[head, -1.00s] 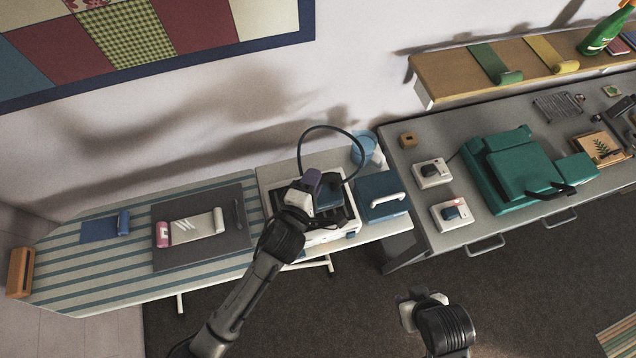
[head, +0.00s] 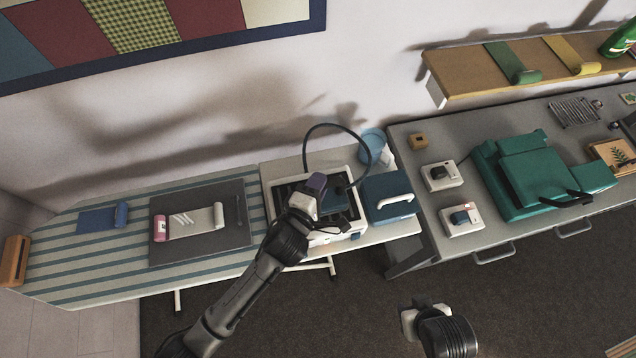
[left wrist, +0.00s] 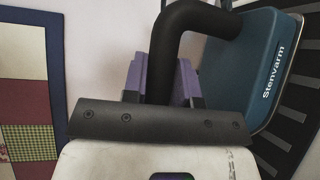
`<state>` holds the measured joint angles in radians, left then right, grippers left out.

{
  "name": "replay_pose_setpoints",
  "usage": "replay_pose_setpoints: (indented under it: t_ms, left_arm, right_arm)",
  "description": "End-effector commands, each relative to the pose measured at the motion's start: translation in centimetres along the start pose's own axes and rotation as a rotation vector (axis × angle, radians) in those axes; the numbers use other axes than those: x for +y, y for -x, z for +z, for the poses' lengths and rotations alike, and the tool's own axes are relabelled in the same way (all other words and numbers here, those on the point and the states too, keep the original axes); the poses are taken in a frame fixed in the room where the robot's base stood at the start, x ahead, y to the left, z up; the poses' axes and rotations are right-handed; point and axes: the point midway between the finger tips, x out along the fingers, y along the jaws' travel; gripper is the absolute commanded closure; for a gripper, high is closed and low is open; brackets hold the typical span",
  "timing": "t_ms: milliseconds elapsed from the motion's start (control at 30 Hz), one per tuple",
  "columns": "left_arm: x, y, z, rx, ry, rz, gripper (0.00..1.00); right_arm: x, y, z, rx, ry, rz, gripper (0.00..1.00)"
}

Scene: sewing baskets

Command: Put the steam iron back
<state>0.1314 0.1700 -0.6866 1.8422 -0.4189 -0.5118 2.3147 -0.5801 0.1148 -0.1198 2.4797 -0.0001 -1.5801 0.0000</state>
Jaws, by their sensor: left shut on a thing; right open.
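The steam iron has a blue body (left wrist: 245,75) lettered "Stenvarm" and a black handle (left wrist: 190,20) in the left wrist view. In the head view its blue body (head: 341,204) shows partly behind my left gripper (head: 317,186), over the dark ribbed plate of the white steam station (head: 325,238). My left gripper's purple fingers (left wrist: 165,80) are shut on the black handle. I cannot tell whether the iron's sole touches the plate. A black hose (head: 338,125) loops up from the station area. My right gripper (head: 412,318) is open and empty, low in front of the tables.
A blue tank with a white handle (head: 385,185) sits at the station's right. A light blue container (head: 372,146) stands behind it. The striped ironing board (head: 100,275) holds a grey mat and rolls. Right, the grey bench (head: 460,155) carries a green machine (head: 530,175) and switch boxes.

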Motion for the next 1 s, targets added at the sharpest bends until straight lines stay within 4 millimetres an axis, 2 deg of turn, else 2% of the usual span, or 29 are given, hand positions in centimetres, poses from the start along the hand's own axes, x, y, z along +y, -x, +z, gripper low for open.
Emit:
replay_pose_setpoints:
  t_ms: [67, 100, 333, 667, 767, 1000]
  left_arm:
    - [0.0, -0.1, 0.1, -0.002, 0.002, 0.006, 1.00]
    - [-0.3, 0.0, 0.0, 0.000, 0.001, -0.001, 0.71]
    - [-0.2, 0.0, 0.0, 0.000, 0.000, -0.001, 0.49]
    - [0.4, 0.1, 0.0, 0.000, -0.002, 0.001, 0.48]
    - [-0.1, 1.2, 0.0, 0.000, 0.003, -0.001, 0.48]
    - [-0.2, 5.7, 0.0, 0.000, 0.004, -0.001, 0.48]
  right_arm:
    - [0.0, -0.2, 0.1, 0.000, -0.001, -0.001, 0.57]
    - [0.0, -0.2, 0.1, 0.000, -0.001, -0.001, 0.57]
    - [0.0, -0.1, 0.1, 0.000, 0.000, 0.000, 0.57]
    - [0.2, 0.3, 0.0, -0.001, 0.008, 0.006, 0.57]
    - [0.3, -0.2, 0.1, -0.001, 0.010, 0.008, 0.57]
    - [0.2, -1.0, 0.4, -0.001, 0.009, 0.007, 0.57]
